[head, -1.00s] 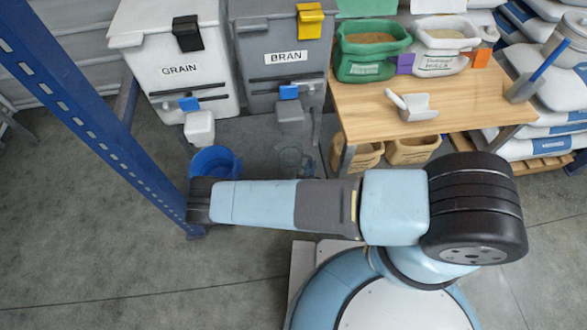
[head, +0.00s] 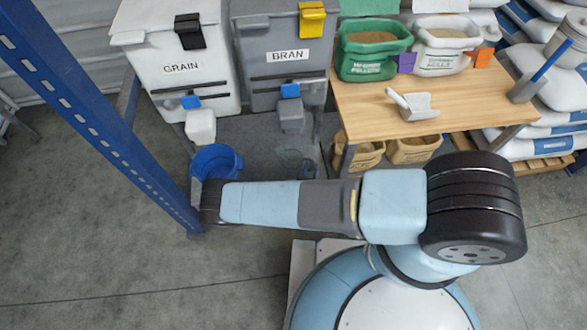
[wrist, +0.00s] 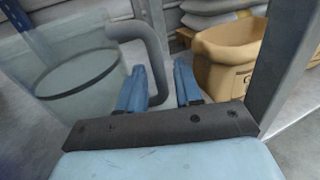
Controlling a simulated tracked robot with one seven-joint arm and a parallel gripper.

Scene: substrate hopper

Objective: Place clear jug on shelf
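The clear jug (wrist: 75,75) fills the left of the wrist view, with its grey handle (wrist: 150,45) on its right side. My gripper (wrist: 160,75) is open, and its two blue fingers stand either side of the handle's lower part. The handle looks nearer the left finger, with a gap to the right finger; contact is unclear. In the head view the jug (head: 302,163) shows only faintly on the floor before the bins, just above my arm. My gripper is hidden behind my arm there. No shelf for the jug is clearly identifiable.
A blue bucket (head: 216,160) stands under the grain bin (head: 180,70), beside the bran bin (head: 285,65). A blue upright (head: 100,120) rises at left. A wooden table (head: 440,95) holds sacks and a scoop (head: 412,104). A tan bin (wrist: 228,55) and grey post (wrist: 285,60) are near my gripper.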

